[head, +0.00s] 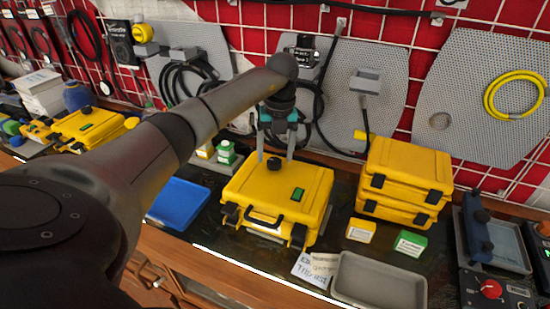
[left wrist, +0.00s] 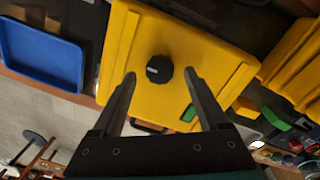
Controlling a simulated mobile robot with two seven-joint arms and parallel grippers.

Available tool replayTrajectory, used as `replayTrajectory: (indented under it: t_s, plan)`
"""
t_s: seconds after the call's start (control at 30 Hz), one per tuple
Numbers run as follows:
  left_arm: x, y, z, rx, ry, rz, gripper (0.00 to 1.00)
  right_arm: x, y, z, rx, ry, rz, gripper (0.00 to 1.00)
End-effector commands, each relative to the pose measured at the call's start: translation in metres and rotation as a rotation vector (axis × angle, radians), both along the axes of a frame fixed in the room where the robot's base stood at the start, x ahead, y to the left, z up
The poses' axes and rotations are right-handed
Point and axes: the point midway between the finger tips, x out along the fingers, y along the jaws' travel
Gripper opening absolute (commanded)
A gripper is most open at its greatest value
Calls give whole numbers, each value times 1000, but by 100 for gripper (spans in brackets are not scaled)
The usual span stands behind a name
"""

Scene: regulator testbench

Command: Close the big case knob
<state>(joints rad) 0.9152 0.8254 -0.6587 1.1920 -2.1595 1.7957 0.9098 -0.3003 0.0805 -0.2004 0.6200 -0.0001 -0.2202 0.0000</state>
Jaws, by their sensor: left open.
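The yellow case (head: 278,194) stands shut on the bench, with a dark handle and latches on its front. The big black round knob (head: 274,163) sits on its lid and carries a pale mark, seen in the left wrist view (left wrist: 159,69). My left gripper (head: 274,159) points down over the lid. In the left wrist view its two fingers (left wrist: 160,77) are apart, one on each side of the knob, with visible gaps between them and it. Whether the fingertips are level with the knob or above it, I cannot tell. My right gripper is not in view.
A blue tray (head: 179,204) lies left of the case. Stacked yellow cases (head: 402,180) stand to its right. A grey tray (head: 380,281) and small yellow and green boxes (head: 410,243) lie in front of them. Cables hang on the back wall.

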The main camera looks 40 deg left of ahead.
Motion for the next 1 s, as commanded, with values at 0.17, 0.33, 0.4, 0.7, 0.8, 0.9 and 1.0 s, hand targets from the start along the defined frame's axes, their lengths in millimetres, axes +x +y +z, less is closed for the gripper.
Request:
replayTrajectory:
  t_s: [0.17,0.33,0.4,0.7,0.8,0.9,1.0]
  plan:
    - [-1,1,-15,0,0,0,77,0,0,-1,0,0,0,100]
    - [-1,0,-18,0,-1,0,77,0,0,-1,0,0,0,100]
    - [0,0,-17,-1,-1,0,77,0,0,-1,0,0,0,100]
    - [-1,1,-17,-1,-1,-1,52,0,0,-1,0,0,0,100]
    - [-1,1,-17,-1,-1,-1,41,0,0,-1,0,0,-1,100]
    - [-1,1,-17,-1,-1,-1,29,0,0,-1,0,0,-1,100]
    - [-1,1,-17,-1,-1,0,18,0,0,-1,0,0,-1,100]
